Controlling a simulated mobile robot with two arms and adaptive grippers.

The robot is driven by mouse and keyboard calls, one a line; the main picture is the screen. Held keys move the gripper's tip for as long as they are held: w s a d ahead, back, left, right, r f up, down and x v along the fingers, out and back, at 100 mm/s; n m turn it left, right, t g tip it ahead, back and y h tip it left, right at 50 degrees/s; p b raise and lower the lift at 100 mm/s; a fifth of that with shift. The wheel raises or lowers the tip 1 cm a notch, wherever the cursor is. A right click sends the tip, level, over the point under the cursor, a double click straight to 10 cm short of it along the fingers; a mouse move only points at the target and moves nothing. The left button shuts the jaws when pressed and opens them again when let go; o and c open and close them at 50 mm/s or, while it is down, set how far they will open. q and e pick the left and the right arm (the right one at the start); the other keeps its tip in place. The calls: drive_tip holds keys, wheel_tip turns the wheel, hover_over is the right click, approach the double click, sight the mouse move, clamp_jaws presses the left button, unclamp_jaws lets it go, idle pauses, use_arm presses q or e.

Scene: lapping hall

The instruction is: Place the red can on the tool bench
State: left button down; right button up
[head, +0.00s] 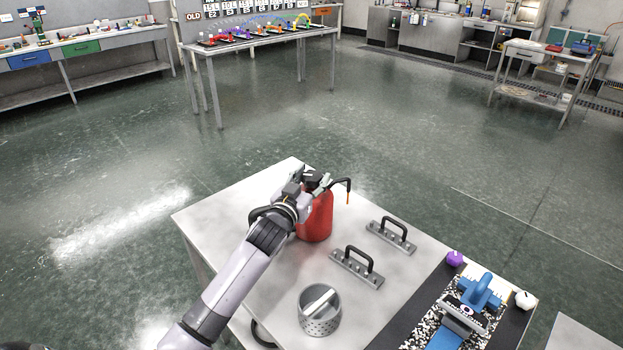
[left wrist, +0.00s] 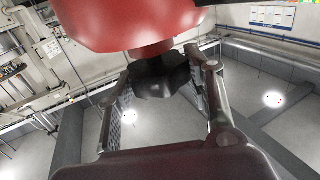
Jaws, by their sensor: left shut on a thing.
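The red can (head: 316,220) with a black cap and a thin curved spout is upright at the back of the near metal table (head: 235,208). I cannot tell for sure whether its base touches the table. My left gripper (head: 312,184) is shut on the can's top. In the left wrist view, the can's red body (left wrist: 130,22) fills the top, and the gripper's fingers (left wrist: 160,80) close around its dark cap. Which bench is the tool bench is not clear; a bench with blue and green drawers (head: 80,48) stands far left. My right gripper is not in view.
The near table also carries two handled metal blocks (head: 391,236) (head: 357,267), a perforated cup (head: 320,311), a purple knob (head: 454,258) and a blue tool (head: 480,291). A display table (head: 260,40) and a small workbench (head: 547,54) stand farther off. Wide floor between is clear.

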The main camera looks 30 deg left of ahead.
use_arm(q)
drive_tip(key=shift+r, duration=0.2)
drive_tip(key=c, duration=0.8)
unclamp_jaws()
drive_tip(key=shift+f, duration=0.15)
drive_tip(key=s+b, duration=0.1)
drive_tip(key=s, duration=1.1)
drive_tip(key=shift+d, duration=0.4)
